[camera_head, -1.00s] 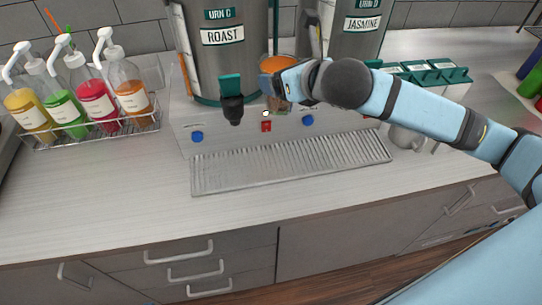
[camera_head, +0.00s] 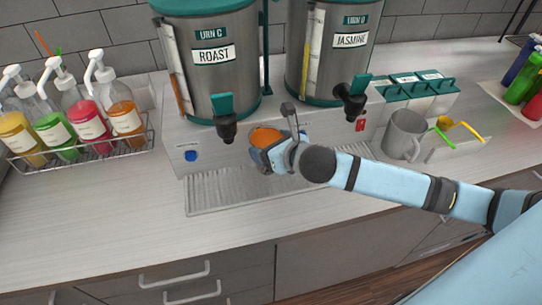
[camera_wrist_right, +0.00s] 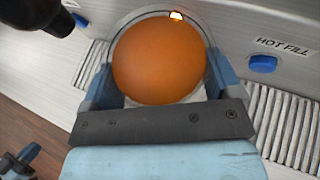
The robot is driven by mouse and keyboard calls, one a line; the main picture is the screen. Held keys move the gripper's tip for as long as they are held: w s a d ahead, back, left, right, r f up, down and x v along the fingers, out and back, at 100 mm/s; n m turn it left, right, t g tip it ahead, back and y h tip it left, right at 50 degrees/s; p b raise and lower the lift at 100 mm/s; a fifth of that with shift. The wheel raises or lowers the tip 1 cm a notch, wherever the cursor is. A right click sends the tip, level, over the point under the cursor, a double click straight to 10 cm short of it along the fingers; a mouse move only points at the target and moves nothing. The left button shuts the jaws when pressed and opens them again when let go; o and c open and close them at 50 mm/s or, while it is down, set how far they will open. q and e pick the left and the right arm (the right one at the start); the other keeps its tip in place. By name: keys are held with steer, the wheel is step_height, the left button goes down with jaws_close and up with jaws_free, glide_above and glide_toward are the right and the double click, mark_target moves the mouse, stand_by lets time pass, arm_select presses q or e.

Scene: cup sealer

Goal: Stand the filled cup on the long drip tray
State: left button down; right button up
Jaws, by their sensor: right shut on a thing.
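My right gripper (camera_head: 266,157) is shut on the filled cup (camera_head: 265,137), which holds an orange-brown drink. In the right wrist view the cup (camera_wrist_right: 158,60) is clear-walled and sits between the two fingers (camera_wrist_right: 160,92). The long drip tray (camera_head: 218,193) is a ribbed grey tray at the foot of the urn stand. The cup is over the tray, near its back edge. The cup's base is hidden by my gripper, so I cannot tell whether it touches the tray.
The Roast urn (camera_head: 213,65) and Jasmine urn (camera_head: 332,50) stand behind, with black taps (camera_head: 226,127) overhanging the tray. A grey pitcher (camera_head: 403,134) is to the right. A wire rack (camera_head: 90,150) of syrup bottles is at left. The front counter is clear.

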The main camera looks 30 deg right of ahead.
steer(key=shift+f, duration=1.95)
steer(key=o, duration=0.7)
steer(key=shift+f, duration=0.2)
steer(key=shift+o, duration=0.2)
steer(key=shift+r, duration=0.15)
steer(key=b+v, duration=0.1)
steer(key=v, duration=1.1)
